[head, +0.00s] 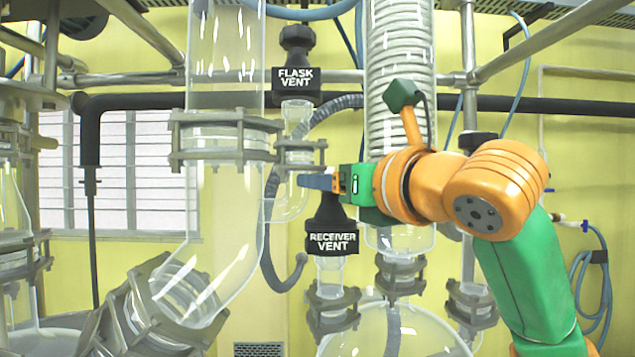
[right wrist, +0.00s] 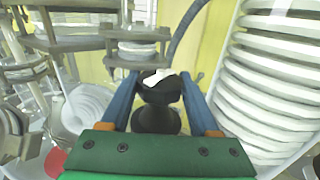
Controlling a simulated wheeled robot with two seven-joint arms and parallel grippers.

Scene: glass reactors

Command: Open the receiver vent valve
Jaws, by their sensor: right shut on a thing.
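The receiver vent valve (head: 332,217) is black, with a "RECEIVER VENT" label (head: 332,243), and stands upright above the round glass receiver (head: 425,335). My right gripper (head: 318,182) comes in from the right at the top of this valve and hides its knob in the head view. In the right wrist view the black valve knob (right wrist: 160,92) sits between the two blue fingers of my right gripper (right wrist: 160,85), which is shut on it. A pale patch shows on the top of the knob. My left gripper is not in view.
The black flask vent valve (head: 296,65) stands higher up, behind and left of my right gripper. A large glass column (head: 225,60) is on the left, and a glass coil condenser (head: 400,50) is close beside my right wrist. Metal clamps (head: 222,140) and a grey hose (head: 270,240) are nearby.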

